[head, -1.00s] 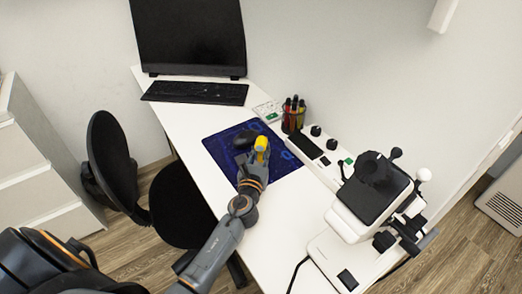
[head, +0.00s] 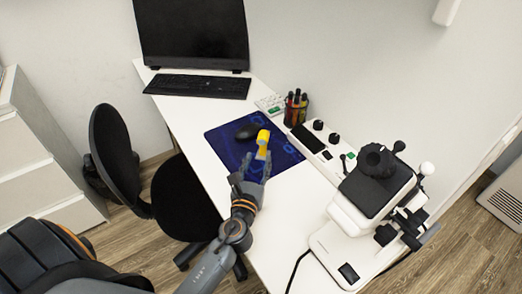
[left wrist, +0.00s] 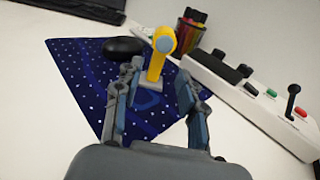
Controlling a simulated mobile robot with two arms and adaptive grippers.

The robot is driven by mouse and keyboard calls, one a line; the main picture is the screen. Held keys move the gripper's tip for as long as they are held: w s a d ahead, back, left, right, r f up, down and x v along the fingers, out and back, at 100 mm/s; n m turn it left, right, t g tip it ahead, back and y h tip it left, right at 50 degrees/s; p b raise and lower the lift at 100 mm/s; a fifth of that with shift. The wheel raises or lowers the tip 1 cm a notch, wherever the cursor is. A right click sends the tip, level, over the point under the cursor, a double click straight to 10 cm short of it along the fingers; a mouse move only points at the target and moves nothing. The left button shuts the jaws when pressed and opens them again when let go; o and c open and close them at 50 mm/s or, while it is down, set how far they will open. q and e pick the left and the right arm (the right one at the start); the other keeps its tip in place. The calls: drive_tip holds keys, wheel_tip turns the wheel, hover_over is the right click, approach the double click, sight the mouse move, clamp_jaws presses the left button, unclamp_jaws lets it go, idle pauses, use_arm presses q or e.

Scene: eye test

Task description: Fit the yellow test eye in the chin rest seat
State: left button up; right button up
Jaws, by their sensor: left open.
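The yellow test eye (head: 263,137) has a blue-grey round face and stands on the dark blue mat (head: 222,148) on the white desk. It also shows in the left wrist view (left wrist: 157,62). My left gripper (head: 254,163) is open and empty, on the near side of the test eye. In the left wrist view its fingers (left wrist: 157,88) spread to either side of the eye's lower part, and I see no clear contact. A white and black eye instrument (head: 345,215) stands at the desk's right end. I cannot make out the chin rest seat on it. My right gripper is out of view.
A black mouse (head: 247,132) lies close to the eye's left. A pen holder (head: 296,112) and a white control strip (head: 335,145) line the wall side. The monitor (head: 190,35) and keyboard (head: 198,86) are at the back. A black chair (head: 115,150) stands left of the desk.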

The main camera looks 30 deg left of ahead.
sight(262, 146)
use_arm(q)
drive_tip(key=v, duration=0.2)
drive_tip(key=shift+s, duration=0.3)
drive_tip(key=shift+o, duration=1.1)
drive_tip(key=shift+s+d, duration=0.15)
drive_tip(key=shift+s, duration=0.2)
drive_tip(key=shift+o, duration=0.5)
drive_tip(key=s+r+g+p, duration=0.1)
drive_tip(key=p, duration=0.2)
drive_tip(key=r+g+p, duration=0.1)
drive_tip(key=p, duration=0.2)
drive_tip(key=s+r+p, duration=0.1)
drive_tip(key=r+p, duration=0.1)
drive_tip(key=p, duration=0.1)
drive_tip(key=shift+s+d+g+h, duration=0.35)
drive_tip(key=shift+d+g+h, duration=0.05)
drive_tip(key=shift+s+d+f+p, duration=0.1)
drive_tip(key=shift+f+p, duration=0.05)
drive_tip(key=shift+p, duration=0.3)
drive_tip(key=shift+f, duration=0.15)
drive_tip(key=x, duration=0.8)
drive_tip(key=shift+f, duration=0.2)
drive_tip(key=shift+w+a+r, duration=0.1)
drive_tip(key=shift+w+a, duration=0.1)
drive_tip(key=shift+w, duration=0.55)
drive_tip(key=x, duration=0.4)
drive_tip(key=shift+w+a+r+p, duration=0.1)
drive_tip(key=shift+w+a+p, duration=0.1)
drive_tip(key=shift+p, duration=0.1)
